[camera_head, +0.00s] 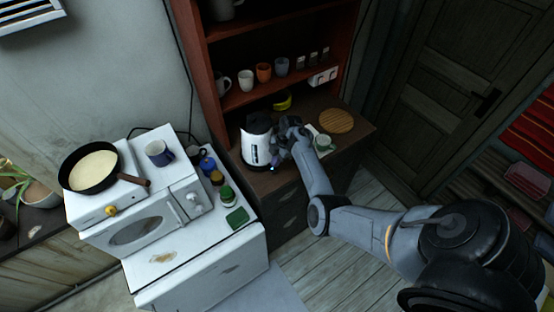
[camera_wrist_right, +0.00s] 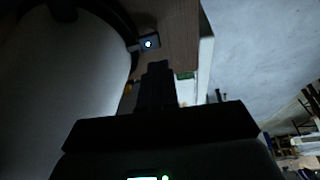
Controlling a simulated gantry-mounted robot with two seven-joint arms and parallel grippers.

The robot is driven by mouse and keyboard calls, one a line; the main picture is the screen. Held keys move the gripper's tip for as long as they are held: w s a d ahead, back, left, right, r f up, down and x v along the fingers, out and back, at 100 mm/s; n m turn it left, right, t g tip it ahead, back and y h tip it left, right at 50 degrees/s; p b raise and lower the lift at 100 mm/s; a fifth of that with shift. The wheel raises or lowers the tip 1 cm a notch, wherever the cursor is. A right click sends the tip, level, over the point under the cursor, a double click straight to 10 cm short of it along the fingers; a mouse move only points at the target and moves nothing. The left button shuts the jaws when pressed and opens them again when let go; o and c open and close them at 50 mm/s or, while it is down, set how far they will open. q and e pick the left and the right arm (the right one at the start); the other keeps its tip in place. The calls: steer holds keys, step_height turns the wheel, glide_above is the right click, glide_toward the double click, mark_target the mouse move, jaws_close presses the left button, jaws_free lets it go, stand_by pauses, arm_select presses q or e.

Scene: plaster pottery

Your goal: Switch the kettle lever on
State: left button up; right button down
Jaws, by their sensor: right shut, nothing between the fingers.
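The white kettle (camera_head: 256,146) with a black lid and base stands upright on the wooden cabinet top. In the right wrist view its pale, curved body (camera_wrist_right: 50,85) fills the left side. The kettle lever (camera_wrist_right: 149,43) is a small dark tab with a glowing white spot, sticking out at the kettle's base. My right gripper (camera_head: 276,160) is at the kettle's right side, low down. In the wrist view its dark fingers (camera_wrist_right: 158,68) are closed together and empty, with their tips just below the lever. Whether they touch it cannot be told. My left gripper is out of view.
A round woven mat (camera_head: 336,121) and a light green item (camera_head: 323,142) lie right of the kettle. A yellow object (camera_head: 282,101) is behind it. Shelves with cups (camera_head: 264,72) rise behind. A white microwave (camera_head: 150,220) with a pan (camera_head: 91,167) stands left.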

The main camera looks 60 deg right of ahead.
arm_select(q)
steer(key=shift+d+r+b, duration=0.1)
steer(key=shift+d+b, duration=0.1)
steer(key=shift+b, duration=0.3)
arm_select(e)
steer(key=s+a+v, duration=0.1)
steer(key=v, duration=1)
steer(key=shift+s, duration=0.35)
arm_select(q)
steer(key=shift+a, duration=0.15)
